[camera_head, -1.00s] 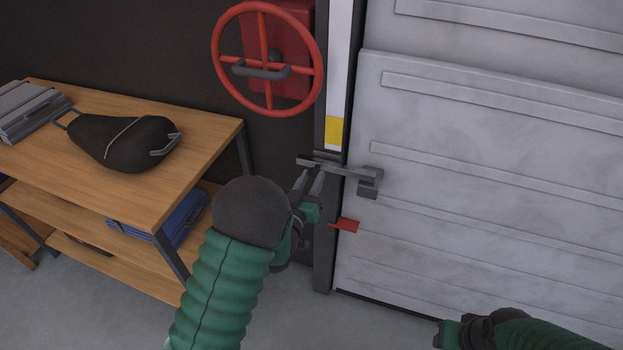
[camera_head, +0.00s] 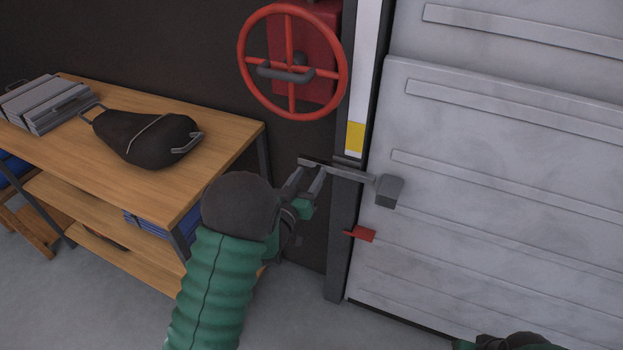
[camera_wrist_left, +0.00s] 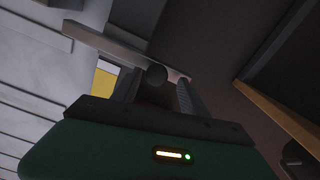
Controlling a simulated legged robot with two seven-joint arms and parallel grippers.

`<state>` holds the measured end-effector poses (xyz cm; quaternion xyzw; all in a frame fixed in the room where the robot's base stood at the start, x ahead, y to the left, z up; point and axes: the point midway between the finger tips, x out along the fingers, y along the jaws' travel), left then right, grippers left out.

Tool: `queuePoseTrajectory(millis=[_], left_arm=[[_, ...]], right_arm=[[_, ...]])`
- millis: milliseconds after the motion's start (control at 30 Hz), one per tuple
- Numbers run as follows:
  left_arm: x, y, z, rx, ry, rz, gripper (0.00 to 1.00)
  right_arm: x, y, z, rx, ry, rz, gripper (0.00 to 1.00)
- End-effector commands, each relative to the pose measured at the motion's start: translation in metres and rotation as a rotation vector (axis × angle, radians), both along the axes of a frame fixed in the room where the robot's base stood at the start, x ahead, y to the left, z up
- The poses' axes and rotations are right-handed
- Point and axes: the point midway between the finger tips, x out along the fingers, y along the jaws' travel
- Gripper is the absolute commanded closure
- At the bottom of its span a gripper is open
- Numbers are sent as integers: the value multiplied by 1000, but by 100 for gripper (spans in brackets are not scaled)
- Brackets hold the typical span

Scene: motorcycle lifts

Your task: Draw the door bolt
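The door bolt (camera_head: 350,174) is a grey bar low on the door post. Its right end lies just short of the grey box-like keeper (camera_head: 389,191) on the pale door (camera_head: 480,190). My left gripper (camera_head: 305,183) is at the bolt's left part, its two fingers apart. In the left wrist view the bolt (camera_wrist_left: 100,46) crosses above the fingers, and its round dark knob (camera_wrist_left: 157,74) sits between them, nearer the left finger, with a gap at the right one. Contact is hard to see. My right arm shows only at the bottom right edge; its fingers are out of frame.
A red handwheel (camera_head: 292,62) is on the wall above. A red tab (camera_head: 360,234) sits on the post below the bolt. The floor between is bare.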

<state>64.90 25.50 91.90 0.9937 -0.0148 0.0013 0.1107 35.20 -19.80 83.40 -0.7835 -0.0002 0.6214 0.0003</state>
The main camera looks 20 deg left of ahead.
Motion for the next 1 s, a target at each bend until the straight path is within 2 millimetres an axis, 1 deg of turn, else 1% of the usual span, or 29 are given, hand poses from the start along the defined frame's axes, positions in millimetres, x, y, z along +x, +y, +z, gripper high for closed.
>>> queuePoseTrajectory(millis=[267,367,467,767,800,833,900,1000], left_arm=[[-1,-2,-2,-1,5,-3,48],[-9,-2,-3,-2,6,-4,48],[-28,-1,-3,-3,9,-2,48],[-116,5,-5,-4,9,1,48],[-122,4,6,-4,15,-2,48],[-126,5,7,-2,17,-2,48],[-138,5,6,-4,16,-2,48],[-152,6,3,-3,14,-1,48]], right_arm=[[0,0,0,0,0,0,64],[0,0,0,0,0,0,64],[0,0,-1,0,0,0,64],[0,0,-5,0,0,0,64],[-1,0,20,0,2,0,64],[-1,0,31,0,1,0,64],[1,0,47,0,-1,0,64],[0,0,62,0,-1,0,64]])
